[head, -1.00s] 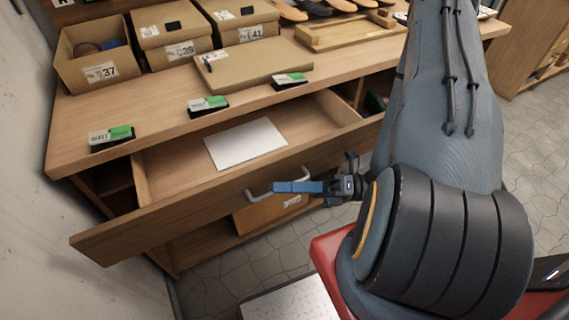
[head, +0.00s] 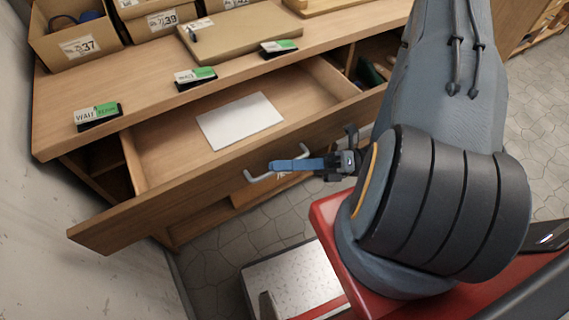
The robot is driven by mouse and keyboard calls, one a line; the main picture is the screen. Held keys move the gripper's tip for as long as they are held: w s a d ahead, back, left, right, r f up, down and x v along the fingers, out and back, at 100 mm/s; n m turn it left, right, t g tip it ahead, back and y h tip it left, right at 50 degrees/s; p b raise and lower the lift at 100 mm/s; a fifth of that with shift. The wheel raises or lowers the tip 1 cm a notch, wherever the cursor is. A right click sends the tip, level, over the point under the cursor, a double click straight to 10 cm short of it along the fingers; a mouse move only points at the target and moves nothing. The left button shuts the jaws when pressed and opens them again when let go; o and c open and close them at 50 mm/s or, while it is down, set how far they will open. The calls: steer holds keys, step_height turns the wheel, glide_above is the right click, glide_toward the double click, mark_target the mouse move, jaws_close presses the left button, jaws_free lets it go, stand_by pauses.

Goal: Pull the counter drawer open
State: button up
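The counter drawer (head: 165,160) stands well out from the wooden counter (head: 140,80), with a white sheet (head: 240,119) lying flat inside. Its front panel (head: 140,222) carries a grey bar handle (head: 258,178). My gripper (head: 290,165) is at the handle, its blue fingers lying across the bar. From above the fingers overlap and look closed around the bar. Part of the handle is hidden beneath them.
Open boxes (head: 85,45), a flat cardboard box (head: 240,35) and several green-and-white cards (head: 97,113) stand on the counter. A wall (head: 40,240) is close on the left. Tiled floor (head: 215,245) shows below the drawer.

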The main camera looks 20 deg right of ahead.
steer(key=shift+d, duration=0.1)
steer(key=b+v, duration=0.2)
steer(key=v, duration=0.5)
steer(key=shift+d, duration=0.3)
steer(key=shift+s+f, duration=0.1)
steer(key=shift+f, duration=0.05)
